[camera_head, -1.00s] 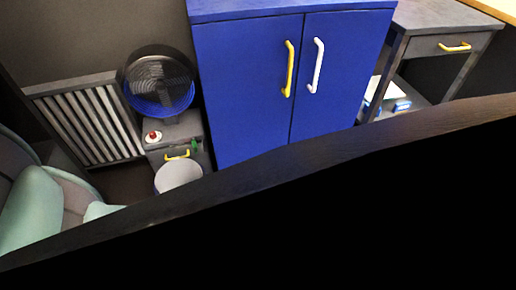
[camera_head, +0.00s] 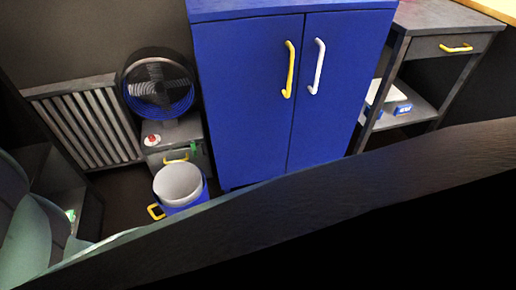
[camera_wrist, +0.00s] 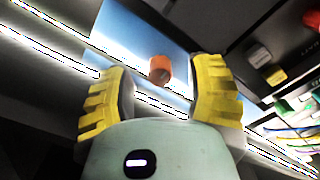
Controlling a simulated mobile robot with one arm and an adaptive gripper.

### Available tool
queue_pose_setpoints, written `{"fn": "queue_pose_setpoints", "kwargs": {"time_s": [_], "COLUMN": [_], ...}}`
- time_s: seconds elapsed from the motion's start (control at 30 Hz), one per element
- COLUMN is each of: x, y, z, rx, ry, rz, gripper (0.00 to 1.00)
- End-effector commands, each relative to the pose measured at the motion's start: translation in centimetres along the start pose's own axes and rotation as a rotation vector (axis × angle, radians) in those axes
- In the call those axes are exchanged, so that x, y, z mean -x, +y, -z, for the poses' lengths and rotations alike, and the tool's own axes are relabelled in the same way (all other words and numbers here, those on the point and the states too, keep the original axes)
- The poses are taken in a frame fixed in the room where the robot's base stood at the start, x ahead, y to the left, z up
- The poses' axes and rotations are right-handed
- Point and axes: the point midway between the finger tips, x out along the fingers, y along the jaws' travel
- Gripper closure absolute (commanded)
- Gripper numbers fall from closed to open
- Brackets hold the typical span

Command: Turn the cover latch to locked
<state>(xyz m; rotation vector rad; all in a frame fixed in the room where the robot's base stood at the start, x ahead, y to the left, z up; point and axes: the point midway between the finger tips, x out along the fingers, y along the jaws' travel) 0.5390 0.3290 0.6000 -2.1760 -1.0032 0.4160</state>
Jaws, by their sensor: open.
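In the wrist view my gripper (camera_wrist: 161,93) is open, with ridged yellow fingers spread apart. A small orange round piece (camera_wrist: 160,68) shows between and beyond the fingertips, in front of a shiny blue-grey surface (camera_wrist: 150,40). I cannot tell whether this orange piece is the cover latch, nor which way any latch is turned. No contact between the fingers and the orange piece is clear. The gripper and the latch do not show in the head view.
The head view shows a blue cabinet (camera_head: 245,100), a fan (camera_head: 158,85), a bucket (camera_head: 180,185) and a dark slanted edge (camera_head: 300,190) across the front.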

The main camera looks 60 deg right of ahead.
Motion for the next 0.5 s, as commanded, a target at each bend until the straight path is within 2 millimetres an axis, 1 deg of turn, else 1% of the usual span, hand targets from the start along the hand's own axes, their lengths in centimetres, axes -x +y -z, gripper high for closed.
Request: {"fn": "queue_pose_setpoints", "kwargs": {"time_s": [0.33,0.37,0.5], "x": [-0.3,-0.3,-0.3], "y": [-0.01,-0.01,-0.01], "z": [0.0,0.0,0.01], "rx": [0.0,0.0,0.0], "ry": [0.0,0.0,0.0], "rz": [0.0,0.0,0.0], "gripper": [0.47,0.44,0.58]}}
